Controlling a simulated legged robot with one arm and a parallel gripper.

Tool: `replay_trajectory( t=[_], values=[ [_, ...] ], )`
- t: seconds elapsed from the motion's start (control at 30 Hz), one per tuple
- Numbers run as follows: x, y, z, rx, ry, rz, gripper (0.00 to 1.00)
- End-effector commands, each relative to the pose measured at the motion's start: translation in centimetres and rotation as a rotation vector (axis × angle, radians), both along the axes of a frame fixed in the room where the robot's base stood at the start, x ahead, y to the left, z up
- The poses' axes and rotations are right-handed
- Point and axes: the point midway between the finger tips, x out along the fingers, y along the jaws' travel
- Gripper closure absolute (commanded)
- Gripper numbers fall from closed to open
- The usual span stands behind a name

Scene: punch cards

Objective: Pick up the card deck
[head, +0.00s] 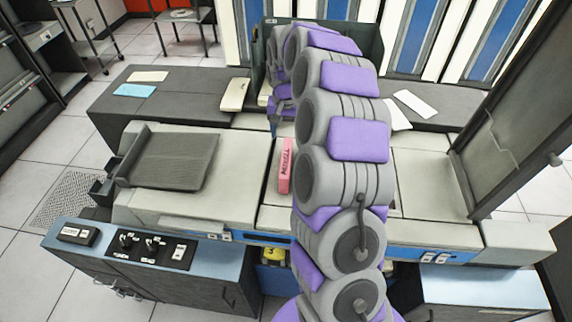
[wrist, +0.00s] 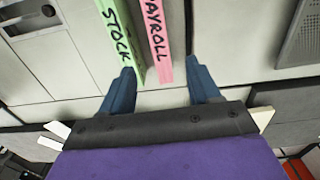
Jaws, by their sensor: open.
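Two long, narrow card decks show in the wrist view. The pink deck (wrist: 158,40) is marked PAYROLL, and the green deck (wrist: 119,38) to its left is marked STOCK. My gripper (wrist: 161,74) is open, with its blue fingers spread apart. The near end of the pink deck appears between the fingertips. The near end of the green deck is close beside the left finger; I cannot tell whether they touch. In the head view the pink deck (head: 286,166) lies on the pale machine top, left of my arm. The green deck is hidden there by my arm.
The machine has a ribbed grey tray (head: 180,160) at left and a raised dark panel (head: 510,110) at right. A cream block (head: 234,94) and loose white cards (head: 415,104) lie on the grey surface behind.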

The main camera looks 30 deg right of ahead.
Motion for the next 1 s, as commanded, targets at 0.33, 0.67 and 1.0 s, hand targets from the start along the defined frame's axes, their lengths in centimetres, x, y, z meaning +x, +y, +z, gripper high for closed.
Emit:
replay_trajectory(
  t=[0.33,0.67,1.0],
  values=[
    [-0.1,0.1,-6.9,0.002,0.005,0.002,0.38],
    [-0.1,0.0,-10.8,0.002,0.003,0.001,0.38],
    [0.0,-0.2,-15.0,0.001,0.004,0.002,0.38]
  ],
)
